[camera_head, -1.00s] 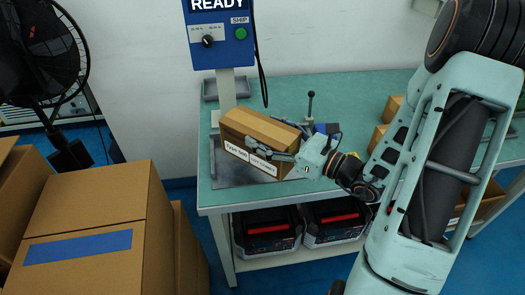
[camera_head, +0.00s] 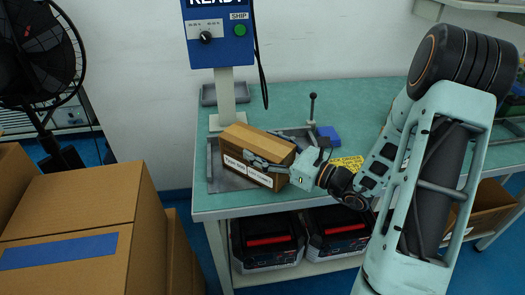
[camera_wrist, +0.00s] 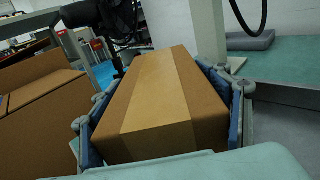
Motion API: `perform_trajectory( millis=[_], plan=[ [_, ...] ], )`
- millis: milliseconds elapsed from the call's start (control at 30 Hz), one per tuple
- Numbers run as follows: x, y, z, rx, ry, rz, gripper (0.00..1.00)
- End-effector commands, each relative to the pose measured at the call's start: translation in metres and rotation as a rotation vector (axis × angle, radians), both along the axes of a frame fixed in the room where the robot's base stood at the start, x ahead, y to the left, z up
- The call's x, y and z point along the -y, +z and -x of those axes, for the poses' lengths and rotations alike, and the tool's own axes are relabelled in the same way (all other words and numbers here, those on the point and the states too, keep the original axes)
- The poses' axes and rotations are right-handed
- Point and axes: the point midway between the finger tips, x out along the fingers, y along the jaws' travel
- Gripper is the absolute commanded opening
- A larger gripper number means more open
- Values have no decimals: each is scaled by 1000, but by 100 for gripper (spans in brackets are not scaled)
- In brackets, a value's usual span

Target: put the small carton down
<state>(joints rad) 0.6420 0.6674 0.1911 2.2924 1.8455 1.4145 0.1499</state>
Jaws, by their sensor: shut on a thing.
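The small carton (camera_head: 262,146) is a brown box with a tape strip on top and a white label on its front side. It is at the left end of the green workbench, over or on a grey metal plate (camera_head: 225,178); I cannot tell whether its underside touches. My gripper (camera_head: 275,160) comes from the right and is shut on the carton. In the wrist view the carton (camera_wrist: 160,105) fills the space between my two blue-padded fingers (camera_wrist: 165,112), one along each side. The carton's underside is hidden.
The green workbench (camera_head: 360,100) has a blue control box on a post (camera_head: 218,35), a small lever (camera_head: 312,108), a blue block (camera_head: 328,134) and a yellow label (camera_head: 347,163). Large cartons (camera_head: 80,215) stand at the left. Black and red cases (camera_head: 268,242) sit on the lower shelf.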

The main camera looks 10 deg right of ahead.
Motion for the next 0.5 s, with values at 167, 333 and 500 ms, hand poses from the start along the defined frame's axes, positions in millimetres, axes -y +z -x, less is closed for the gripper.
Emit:
perform_trajectory(
  millis=[167,333,500],
  plan=[
    [0,3,0,6,1,-2,16],
    [0,0,0,6,1,-3,16],
    [0,-1,0,1,0,-1,86]
  ],
)
